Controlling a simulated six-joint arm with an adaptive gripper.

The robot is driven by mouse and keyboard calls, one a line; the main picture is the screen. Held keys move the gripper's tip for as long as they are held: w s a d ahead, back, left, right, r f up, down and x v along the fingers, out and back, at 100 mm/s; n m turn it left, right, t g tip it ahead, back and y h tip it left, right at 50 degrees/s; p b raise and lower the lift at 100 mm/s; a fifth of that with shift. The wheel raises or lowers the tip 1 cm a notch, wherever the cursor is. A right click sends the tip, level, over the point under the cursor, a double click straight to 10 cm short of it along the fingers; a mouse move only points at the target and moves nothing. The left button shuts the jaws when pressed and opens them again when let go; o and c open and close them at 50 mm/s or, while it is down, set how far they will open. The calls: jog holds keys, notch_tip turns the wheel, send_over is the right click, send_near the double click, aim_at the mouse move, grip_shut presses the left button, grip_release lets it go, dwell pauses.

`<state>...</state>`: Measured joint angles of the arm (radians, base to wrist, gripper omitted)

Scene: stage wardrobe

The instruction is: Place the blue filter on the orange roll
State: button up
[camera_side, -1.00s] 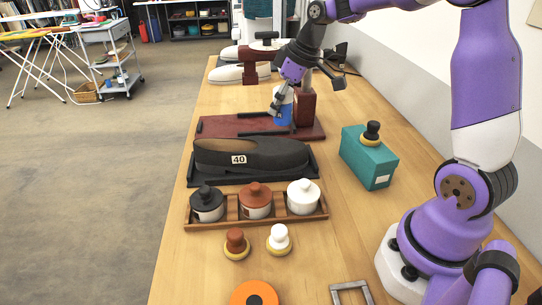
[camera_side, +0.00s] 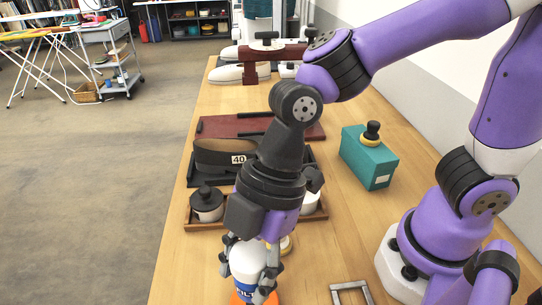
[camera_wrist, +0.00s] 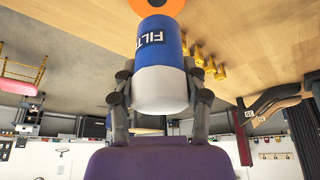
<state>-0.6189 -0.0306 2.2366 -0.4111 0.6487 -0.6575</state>
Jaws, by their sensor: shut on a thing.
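In the wrist view the roll (camera_wrist: 176,7) shows just past the filter's blue end. I cannot tell whether the two touch.
A wooden tray (camera_side: 188,225) with lidded jars, including a black one (camera_side: 207,204), lies behind my gripper.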

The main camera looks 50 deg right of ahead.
aim_at(249, 289)
jog(key=shift+f, duration=2.4)
jog(key=shift+f, duration=0.1)
jog(key=o, duration=1.2)
jog(key=v, duration=1.2)
jog(key=w+d+m+t+h, duration=0.1)
jog(key=d+m+t, duration=0.1)
jog(key=d+m, duration=0.4)
jog(key=d+m+t+h, duration=0.1)
jog(key=d+m+h, duration=0.1)
jog(key=d+m, duration=0.4)
jog(key=w+d+m+t+h, duration=0.1)
jog(key=d+m+t, duration=0.1)
jog(key=d+m, duration=0.4)
jog(key=shift+w+r+t+h, duration=0.3)
jog(key=shift+w+r, duration=0.05)
